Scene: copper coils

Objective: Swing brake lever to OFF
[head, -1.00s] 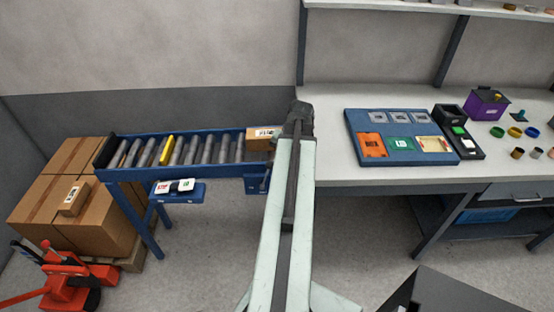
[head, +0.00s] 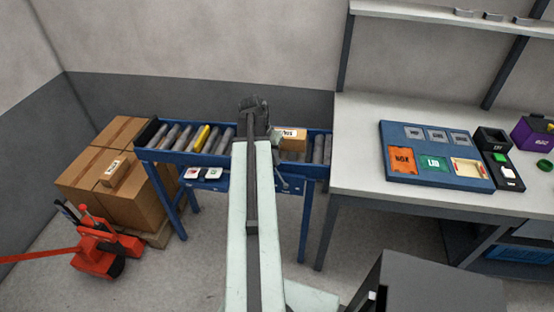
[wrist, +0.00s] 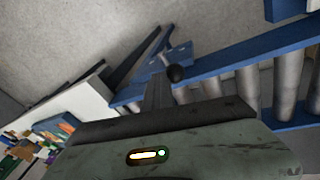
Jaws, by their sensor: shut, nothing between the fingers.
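The brake lever, with a dark round knob (wrist: 176,73), stands out from a blue bracket (wrist: 178,54) on the conveyor's side in the wrist view. In the head view a small grey lever (head: 283,181) shows just right of my arm, below the conveyor rail; its labels are hidden or unreadable. My gripper (wrist: 158,90) is shut and empty, its tip close beside the knob; I cannot tell whether they touch. In the head view my arm's dark end (head: 254,108) lies over the conveyor and hides part of the rollers and the bracket.
The blue roller conveyor (head: 153,156) carries a small carton (head: 291,139) just right of my arm. Stacked cartons (head: 122,170) and a red pallet jack (head: 100,245) stand at left. A workbench (head: 365,105) with a blue tray (head: 420,178) is at right.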

